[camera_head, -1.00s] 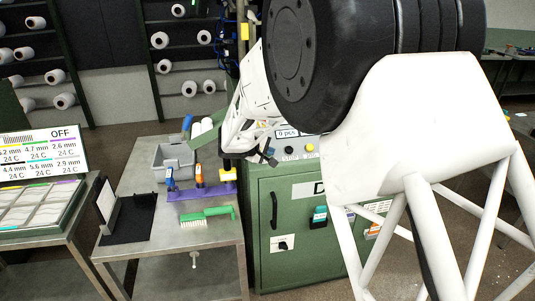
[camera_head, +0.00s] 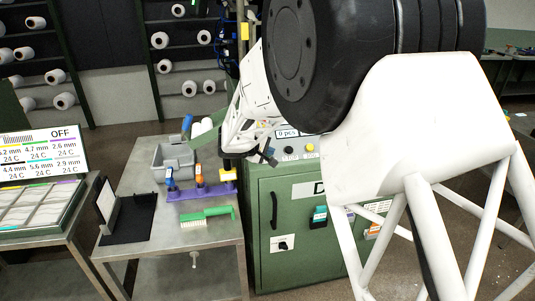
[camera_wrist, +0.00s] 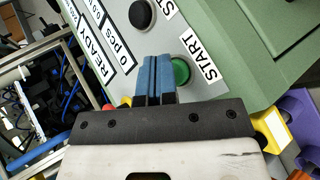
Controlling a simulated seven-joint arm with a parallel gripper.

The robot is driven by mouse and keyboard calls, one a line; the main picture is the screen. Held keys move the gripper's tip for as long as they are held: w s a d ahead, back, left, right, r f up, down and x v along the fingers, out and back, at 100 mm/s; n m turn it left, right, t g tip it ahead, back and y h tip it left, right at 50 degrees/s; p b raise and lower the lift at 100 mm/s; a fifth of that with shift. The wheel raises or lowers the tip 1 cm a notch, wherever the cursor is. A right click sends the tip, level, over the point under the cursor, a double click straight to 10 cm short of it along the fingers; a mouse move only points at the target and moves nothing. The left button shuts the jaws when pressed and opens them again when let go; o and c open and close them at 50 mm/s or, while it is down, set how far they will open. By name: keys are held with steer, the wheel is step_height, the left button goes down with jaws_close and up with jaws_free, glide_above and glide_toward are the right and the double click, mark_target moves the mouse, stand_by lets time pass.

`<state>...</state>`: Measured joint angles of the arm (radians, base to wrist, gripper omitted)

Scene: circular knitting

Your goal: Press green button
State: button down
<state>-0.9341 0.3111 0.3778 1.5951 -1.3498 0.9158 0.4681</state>
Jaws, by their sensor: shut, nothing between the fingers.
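The green button (camera_wrist: 181,70) sits on the pale panel of the green machine, beside a label reading START, in the wrist view. My gripper (camera_wrist: 154,62) has its two blue fingertips together with nothing between them. In the picture the fingertips lie just left of the green button and overlap its edge; I cannot tell whether they touch it. In the head view my gripper (camera_head: 268,158) is small and dark at the left end of the machine's panel, and the green button cannot be made out there.
A black button (camera_wrist: 141,14) with a STOP label is on the same panel, near a display (camera_wrist: 110,50) reading READY and 0 pcs. A yellow button (camera_head: 309,147) shows in the head view. A metal table (camera_head: 215,238) with a green brush (camera_head: 207,217) stands left of the machine.

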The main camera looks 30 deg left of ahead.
steer(key=shift+w+a+f, duration=0.2)
steer(key=shift+f, duration=0.2)
stand_by(0.8)
steer(key=shift+s+d+r, duration=0.1)
steer(key=shift+r, duration=0.05)
steer(key=shift+s+d+r, duration=0.1)
steer(key=shift+r, duration=0.1)
stand_by(0.4)
step_height(320, 180, up, 5)
steer(key=s+d, duration=0.2)
steer(key=shift+s+d, duration=0.2)
steer(key=shift+s, duration=0.05)
stand_by(0.4)
stand_by(0.8)
